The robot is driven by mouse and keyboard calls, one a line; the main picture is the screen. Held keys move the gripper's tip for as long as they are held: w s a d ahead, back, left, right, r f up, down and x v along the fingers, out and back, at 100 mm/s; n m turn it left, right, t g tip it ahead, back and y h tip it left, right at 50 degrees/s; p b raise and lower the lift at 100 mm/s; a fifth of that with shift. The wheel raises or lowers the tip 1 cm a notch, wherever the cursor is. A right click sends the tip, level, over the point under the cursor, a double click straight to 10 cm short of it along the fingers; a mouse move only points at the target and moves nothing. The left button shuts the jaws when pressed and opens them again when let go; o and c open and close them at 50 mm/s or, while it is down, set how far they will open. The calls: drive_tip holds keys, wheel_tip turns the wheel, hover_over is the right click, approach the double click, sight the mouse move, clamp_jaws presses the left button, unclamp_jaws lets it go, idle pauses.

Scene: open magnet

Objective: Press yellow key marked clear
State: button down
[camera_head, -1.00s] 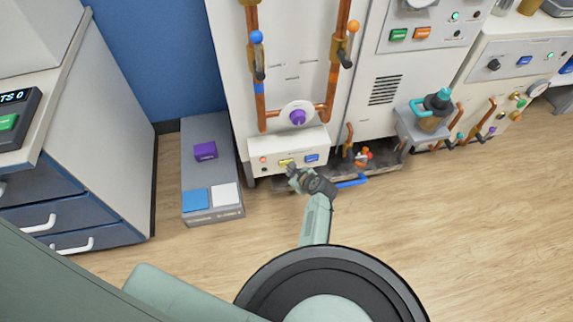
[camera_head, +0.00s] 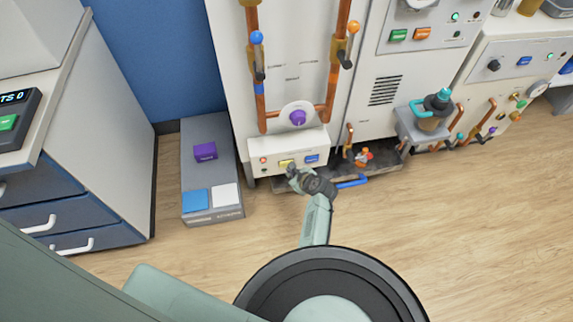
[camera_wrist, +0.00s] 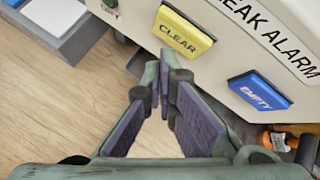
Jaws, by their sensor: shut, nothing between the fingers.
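The yellow key marked CLEAR (camera_wrist: 183,31) is on the front of a white panel labelled LEAK ALARM, left of a blue key marked EMPTY (camera_wrist: 259,91). In the head view the yellow key (camera_head: 287,163) shows low on the white cabinet, partly beside my gripper (camera_head: 291,170). In the wrist view my gripper (camera_wrist: 166,65) is shut and empty, its fingertips just below the yellow key's lower edge. I cannot tell whether the tips touch the panel.
A grey platform (camera_head: 208,127) with a purple block, a blue tile and a white tile lies to the left. A purple knob (camera_head: 297,117) and copper pipes stand above the panel. A blue-handled pipe (camera_head: 352,183) is right of my gripper. The wooden floor in front is open.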

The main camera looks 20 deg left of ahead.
idle(0.3)
drive_tip(key=shift+w+a, duration=0.25)
drive_tip(key=shift+w, duration=0.1)
drive_tip(key=shift+w+a, duration=0.25)
drive_tip(key=shift+w, duration=0.1)
idle(0.9)
drive_tip(key=shift+s+d+p, duration=0.5)
drive_tip(key=shift+s+p, duration=0.2)
drive_tip(key=shift+p, duration=0.1)
drive_tip(key=s+d+p, duration=0.2)
drive_tip(key=s, duration=0.2)
drive_tip(key=shift+s+d+p, duration=0.1)
drive_tip(key=shift+d+p, duration=0.3)
